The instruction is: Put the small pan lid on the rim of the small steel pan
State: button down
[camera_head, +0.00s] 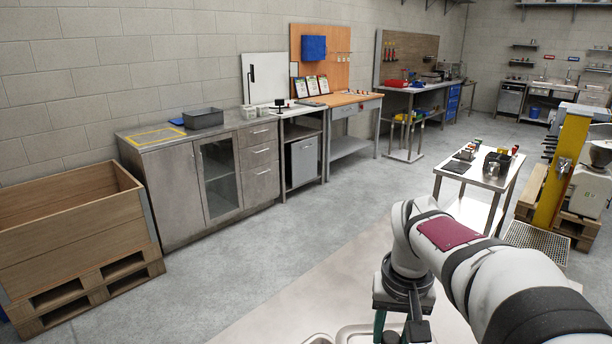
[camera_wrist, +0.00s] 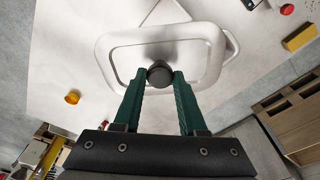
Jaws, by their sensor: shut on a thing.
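In the wrist view, my gripper (camera_wrist: 162,80) has its two green fingers closed on the dark round knob of the small pan lid (camera_wrist: 108,62). The lid is a pale, rounded rectangle with a raised rim. A second pale steel outline (camera_wrist: 234,42) shows past its far edge, partly covered by the lid; it may be the small steel pan. I cannot tell whether they touch. In the head view, the lid (camera_head: 365,328) shows at the bottom edge beside my gripper, and a rounded steel rim (camera_head: 318,339) is cut off left of it.
The wrist view shows a pale worktop (camera_wrist: 60,45) with a yellow-orange round thing (camera_wrist: 72,97), a yellow block (camera_wrist: 300,37) and a red round thing (camera_wrist: 287,9). The worktop around the lid looks largely clear. A wooden crate (camera_head: 75,225) and a steel cabinet (camera_head: 170,200) stand farther off.

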jog(key=a, duration=0.1)
jog(key=s+a+r+n, duration=0.2)
jog(key=a, duration=0.1)
jog(key=shift+a+r, duration=0.1)
jog(key=shift+r, duration=0.15)
jog(key=shift+a+n, duration=0.3)
jog(key=shift+a, duration=0.05)
jog(key=shift+w+a+f+n+y, duration=0.1)
jog(key=shift+w+a+f+n, duration=0.25)
jog(key=shift+w+a+f, duration=2.05)
jog(key=shift+w+a+f+n+y, duration=0.2)
jog(key=shift+w+f, duration=1.15)
jog(key=shift+f, duration=2.6)
jog(key=shift+w+a+f+n, duration=0.45)
jog(key=shift+w+a+f, duration=1.15)
jog(key=shift+f, duration=1.55)
jog(key=shift+w+d+f, duration=0.25)
jog(key=shift+d+f, duration=0.05)
jog(key=shift+f, duration=0.05)
jog(key=shift+c, duration=1.9)
grip_release()
